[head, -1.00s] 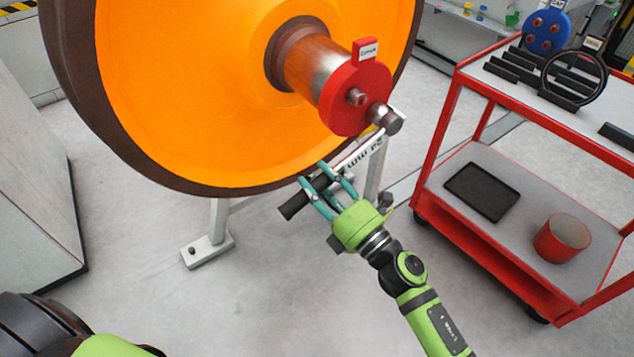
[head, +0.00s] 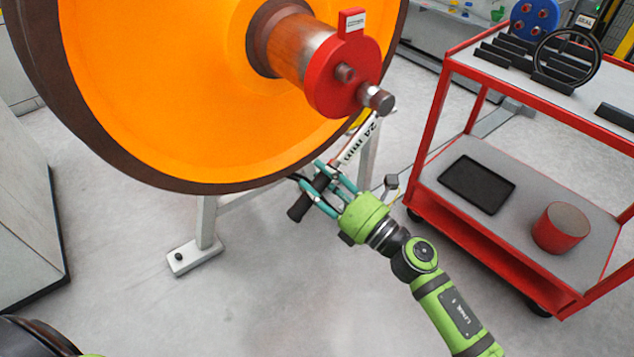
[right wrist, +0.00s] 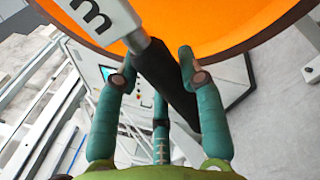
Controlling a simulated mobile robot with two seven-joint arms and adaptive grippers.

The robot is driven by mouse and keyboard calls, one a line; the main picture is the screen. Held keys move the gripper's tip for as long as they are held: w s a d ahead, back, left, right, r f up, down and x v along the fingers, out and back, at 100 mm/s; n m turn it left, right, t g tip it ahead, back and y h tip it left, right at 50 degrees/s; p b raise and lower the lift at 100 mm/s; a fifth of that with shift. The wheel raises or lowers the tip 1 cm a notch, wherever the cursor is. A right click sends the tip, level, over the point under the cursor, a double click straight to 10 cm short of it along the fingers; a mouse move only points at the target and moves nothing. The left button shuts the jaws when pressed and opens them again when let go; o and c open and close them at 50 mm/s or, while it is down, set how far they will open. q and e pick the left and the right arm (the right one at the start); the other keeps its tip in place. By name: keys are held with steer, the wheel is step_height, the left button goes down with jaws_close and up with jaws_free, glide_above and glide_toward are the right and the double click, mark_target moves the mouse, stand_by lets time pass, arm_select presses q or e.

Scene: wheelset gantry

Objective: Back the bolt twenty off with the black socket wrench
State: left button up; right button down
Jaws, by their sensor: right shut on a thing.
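The socket wrench (head: 357,143) has a black grip and a pale shaft marked "24 mm". Its socket end (head: 378,99) is at the lower right bolt position of the red end cap (head: 335,85), and hides any bolt head there. Another bolt head (head: 345,72) shows bare on the cap. My right gripper (head: 318,186) is shut on the wrench's black grip, below the wheel rim. The right wrist view shows the black grip (right wrist: 165,75) between the teal fingers (right wrist: 155,85). The shaft slants from upper right to lower left. My left gripper is out of view.
The large orange wheel (head: 180,90) with a dark rim hangs close above my right gripper. A pale stand leg (head: 205,230) is below it. A red trolley (head: 480,235) on the right holds a black tray (head: 477,186) and a red cylinder (head: 561,228). The floor between is clear.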

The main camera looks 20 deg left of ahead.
steer(key=shift+r, duration=0.2)
steer(key=w+d+f+n+g+b, duration=0.1)
steer(key=w+d+f+n+b, duration=0.3)
steer(key=b, duration=0.5)
steer(key=shift+w+d+f+n, duration=0.4)
steer(key=shift+w+f+n, duration=0.25)
steer(key=shift+n, duration=0.25)
steer(key=shift+r, duration=0.1)
